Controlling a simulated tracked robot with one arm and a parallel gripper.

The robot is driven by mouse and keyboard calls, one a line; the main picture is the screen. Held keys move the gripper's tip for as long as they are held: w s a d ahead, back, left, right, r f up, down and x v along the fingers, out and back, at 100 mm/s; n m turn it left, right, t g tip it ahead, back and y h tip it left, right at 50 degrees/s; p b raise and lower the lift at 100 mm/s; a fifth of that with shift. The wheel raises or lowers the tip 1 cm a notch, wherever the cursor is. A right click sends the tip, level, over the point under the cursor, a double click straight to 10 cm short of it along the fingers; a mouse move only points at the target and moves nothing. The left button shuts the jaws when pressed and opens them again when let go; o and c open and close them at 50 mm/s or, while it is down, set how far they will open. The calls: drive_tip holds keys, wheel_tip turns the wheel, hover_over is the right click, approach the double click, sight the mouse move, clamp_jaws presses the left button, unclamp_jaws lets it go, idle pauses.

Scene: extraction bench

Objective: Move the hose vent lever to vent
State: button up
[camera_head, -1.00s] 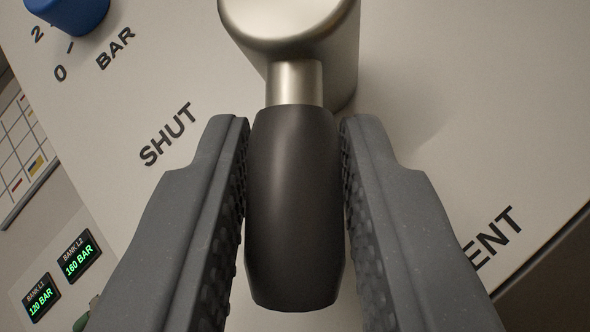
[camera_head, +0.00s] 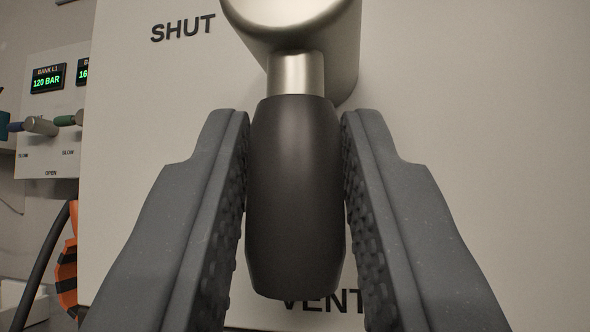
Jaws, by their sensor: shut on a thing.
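The hose vent lever has a black grip (camera_head: 295,200) on a short metal stem below a round metal hub (camera_head: 300,25). My gripper (camera_head: 295,150) has one textured grey finger on each side of the grip and is shut on it. The lever points down in the picture. Its lower end lies over the VENT label (camera_head: 345,302), hiding part of the lettering. The SHUT label (camera_head: 183,28) is at the upper left of the pale panel (camera_head: 450,100).
At the left stands another panel with bank displays (camera_head: 47,78) and small valve handles (camera_head: 40,126). A black hose (camera_head: 42,260) and an orange part (camera_head: 70,265) are at the lower left. The panel right of the lever is bare.

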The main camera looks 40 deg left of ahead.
drive_tip(key=shift+r+n+g+y, duration=0.1)
drive_tip(key=shift+n+g+y, duration=0.2)
drive_tip(key=shift+n, duration=0.1)
drive_tip(key=o, duration=1)
drive_tip(key=shift+w, duration=0.1)
drive_tip(key=shift+d, duration=0.1)
drive_tip(key=p+v, duration=0.2)
drive_tip(key=v, duration=1.2)
